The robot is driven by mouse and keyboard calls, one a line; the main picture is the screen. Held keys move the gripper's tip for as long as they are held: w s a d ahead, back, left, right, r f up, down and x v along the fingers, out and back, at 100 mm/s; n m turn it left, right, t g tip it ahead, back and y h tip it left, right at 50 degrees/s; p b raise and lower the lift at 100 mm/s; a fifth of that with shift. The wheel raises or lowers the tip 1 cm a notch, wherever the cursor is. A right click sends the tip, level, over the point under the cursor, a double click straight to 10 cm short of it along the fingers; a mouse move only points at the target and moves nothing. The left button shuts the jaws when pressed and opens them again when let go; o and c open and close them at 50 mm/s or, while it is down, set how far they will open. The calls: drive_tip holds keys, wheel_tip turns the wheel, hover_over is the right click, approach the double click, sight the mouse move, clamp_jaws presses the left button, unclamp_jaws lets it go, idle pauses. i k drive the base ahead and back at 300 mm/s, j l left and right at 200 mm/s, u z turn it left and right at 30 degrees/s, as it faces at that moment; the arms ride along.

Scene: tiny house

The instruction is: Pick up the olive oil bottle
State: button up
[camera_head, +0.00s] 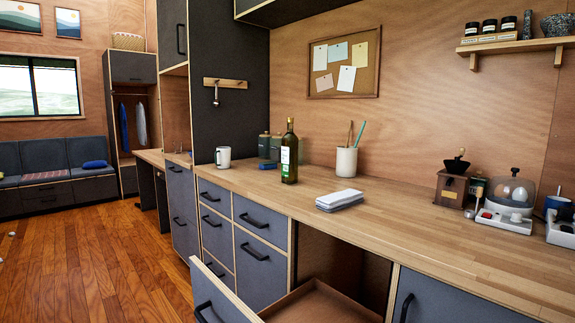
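The olive oil bottle (289,153) is a tall dark green glass bottle with a pale label and a dark cap. It stands upright on the wooden counter (425,238), left of a white utensil crock (346,161). My gripper is not visible in the camera view, so whether it is open or shut does not show.
A folded cloth stack (340,200) lies right of the bottle, nearer the counter's front edge. A white mug (222,157) and dark canisters (265,145) stand to its left. An open drawer (216,296) sticks out below the counter. The wooden floor (95,255) at left is largely clear.

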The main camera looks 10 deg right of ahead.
sight(290, 145)
drive_tip(key=i+j+u, duration=0.4)
drive_tip(key=i, duration=0.2)
drive_tip(key=i+j+u, duration=0.3)
drive_tip(key=i, duration=0.5)
drive_tip(key=i+l+u, duration=0.1)
drive_tip(key=i+u, duration=0.15)
drive_tip(key=i, duration=0.55)
drive_tip(key=i+z, duration=0.35)
drive_tip(key=i+j+z, duration=0.1)
drive_tip(key=i+z, duration=0.25)
drive_tip(key=i, duration=0.25)
drive_tip(key=i+j+z, duration=0.2)
drive_tip(key=i+z, duration=0.15)
drive_tip(key=i+j, duration=0.05)
drive_tip(key=i, duration=0.05)
